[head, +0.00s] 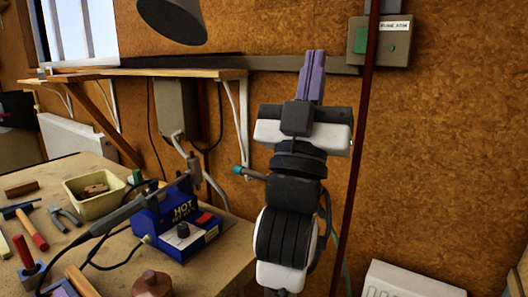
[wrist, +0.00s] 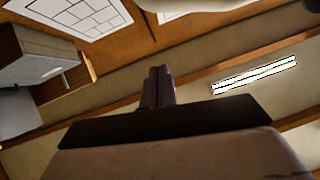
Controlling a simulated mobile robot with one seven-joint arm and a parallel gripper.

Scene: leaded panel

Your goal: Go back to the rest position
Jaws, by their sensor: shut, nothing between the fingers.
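My gripper (head: 311,75) is raised in front of the brown wall in the head view, with its purple fingers pointing up. The two fingers are together and hold nothing. The wrist view also shows the gripper (wrist: 158,85), with its shut fingers pointing towards the ceiling. My arm stands upright below it, to the right of the workbench. No leaded panel can be made out on the visible part of the bench.
The workbench (head: 222,262) at the left carries a blue soldering station (head: 180,225), a cream bin (head: 97,193), pliers (head: 66,217) and a hammer (head: 32,230). A shelf (head: 190,73) and lamp (head: 172,18) are above. A dark red pole (head: 361,130) stands right of my gripper.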

